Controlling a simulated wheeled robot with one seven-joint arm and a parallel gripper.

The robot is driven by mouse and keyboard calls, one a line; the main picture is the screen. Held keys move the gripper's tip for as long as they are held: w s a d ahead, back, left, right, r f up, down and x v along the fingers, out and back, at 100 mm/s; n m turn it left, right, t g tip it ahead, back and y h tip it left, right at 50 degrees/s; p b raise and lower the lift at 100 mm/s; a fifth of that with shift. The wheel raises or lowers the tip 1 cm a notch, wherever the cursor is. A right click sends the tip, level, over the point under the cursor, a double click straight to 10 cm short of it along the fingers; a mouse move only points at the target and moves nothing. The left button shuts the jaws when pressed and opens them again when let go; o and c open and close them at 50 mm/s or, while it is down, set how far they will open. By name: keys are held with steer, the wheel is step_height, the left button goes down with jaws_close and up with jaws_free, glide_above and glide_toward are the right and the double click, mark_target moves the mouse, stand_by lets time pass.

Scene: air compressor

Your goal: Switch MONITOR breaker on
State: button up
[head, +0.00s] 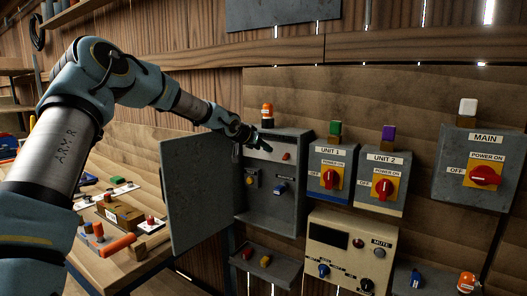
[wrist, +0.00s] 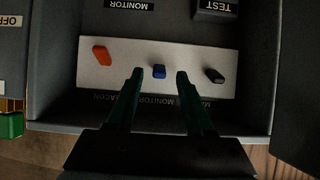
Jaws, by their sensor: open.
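The open grey cabinet (head: 268,215) holds a white switch strip near its top. In the wrist view, which is upside down, the strip (wrist: 205,62) carries an orange-red switch (wrist: 102,55), a small blue switch (wrist: 159,71) and a black switch (wrist: 213,75). The blue switch is above a MONITOR label (wrist: 156,99), partly hidden by my gripper. My gripper (wrist: 160,74) is open and empty, one fingertip on each side of the blue switch; contact cannot be told. In the head view my gripper (head: 267,149) reaches into the cabinet top, and the orange-red switch (head: 286,156) shows to its right.
The cabinet door (head: 200,195) stands open on the left. The UNIT 1 box (head: 331,170), UNIT 2 box (head: 383,182) and MAIN box (head: 481,165) are on the right. A cluttered bench (head: 150,262) is left.

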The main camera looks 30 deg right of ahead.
steer(key=b+v, duration=0.2)
steer(key=v, duration=0.7)
steer(key=shift+a+b, duration=0.15)
steer(key=shift+b, duration=0.15)
steer(key=shift+s, duration=0.1)
steer(key=s+a+f+n+g+y+b, duration=0.1)
steer(key=s+a+f+n+y, duration=0.15)
steer(key=a+f, duration=0.65)
steer(key=s+a+f+n+y, duration=0.1)
steer(key=s+a+f+y, duration=0.4)
steer(key=a, duration=0.7)
steer(key=s+a+f+n+g+y, duration=0.1)
steer(key=s+a+f+n, duration=0.2)
steer(key=s+a, duration=0.5)
steer(key=s+a+f+n+g+y, duration=0.1)
steer(key=s+a, duration=0.7)
steer(key=a, duration=0.8)
step_height(320, 180, down, 3)
steer(key=n+g, duration=0.1)
steer(key=n, duration=0.2)
steer(key=shift+s+r+y+b, duration=0.2)
steer(key=shift+y+b, duration=0.15)
steer(key=shift+b, duration=0.05)
steer(key=shift+w+d+n, duration=0.1)
steer(key=shift+n, duration=0.15)
